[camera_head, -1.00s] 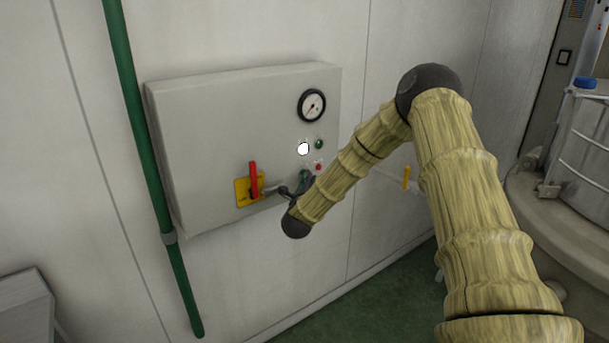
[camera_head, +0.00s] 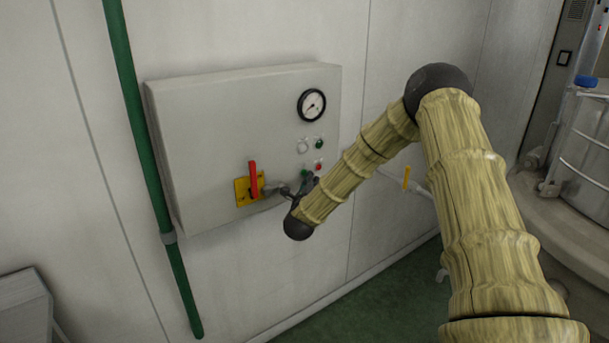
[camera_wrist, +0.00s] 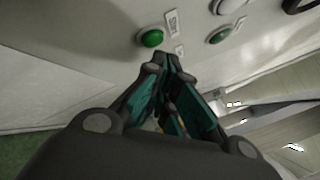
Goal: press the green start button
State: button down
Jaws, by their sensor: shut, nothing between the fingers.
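The grey control panel (camera_head: 215,140) is on the wall. The green start button (camera_head: 304,173) is low on its right side, left of a red button (camera_head: 318,167). The red button cannot be made out in the wrist view.
A red lever (camera_head: 253,178) on a yellow plate (camera_head: 241,193) is left of my gripper. A gauge (camera_head: 312,105), a white lamp (camera_head: 303,146) and a green lamp (camera_head: 319,144) are higher on the panel. A green pipe (camera_head: 142,130) runs down the wall at left.

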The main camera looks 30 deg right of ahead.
jog(key=shift+s, duration=0.2)
jog(key=shift+s+d, duration=0.2)
jog(key=shift+s, duration=2.25)
jog(key=shift+f, duration=0.1)
jog(key=s+a+f+n+g+y, duration=0.1)
jog(key=s+a+f+n+y, duration=0.2)
jog(key=s+a+f+n, duration=0.45)
jog(key=s+a+f+n+g+y, duration=0.15)
jog(key=a+f+n+y, duration=0.35)
jog(key=f, duration=0.5)
jog(key=s+a+f+n+g+y, duration=0.1)
jog(key=s+a+f+n+y, duration=0.1)
jog(key=s+a+f+n, duration=0.5)
jog(key=s+a+f+n+g+y, duration=0.2)
jog(key=s+a+f+n+g, duration=0.4)
jog(key=s+f, duration=0.65)
jog(key=s+a+f+n+g, duration=0.1)
jog(key=s+n, duration=0.3)
jog(key=s, duration=0.7)
jog(key=s+a+f+n+g, duration=0.1)
jog(key=s+a+n+g, duration=0.1)
jog(key=s, duration=0.9)
jog(key=shift+f+n+g, duration=0.15)
jog(key=shift+n+g, duration=0.7)
jog(key=shift+n, duration=0.4)
jog(key=shift+s, duration=0.1)
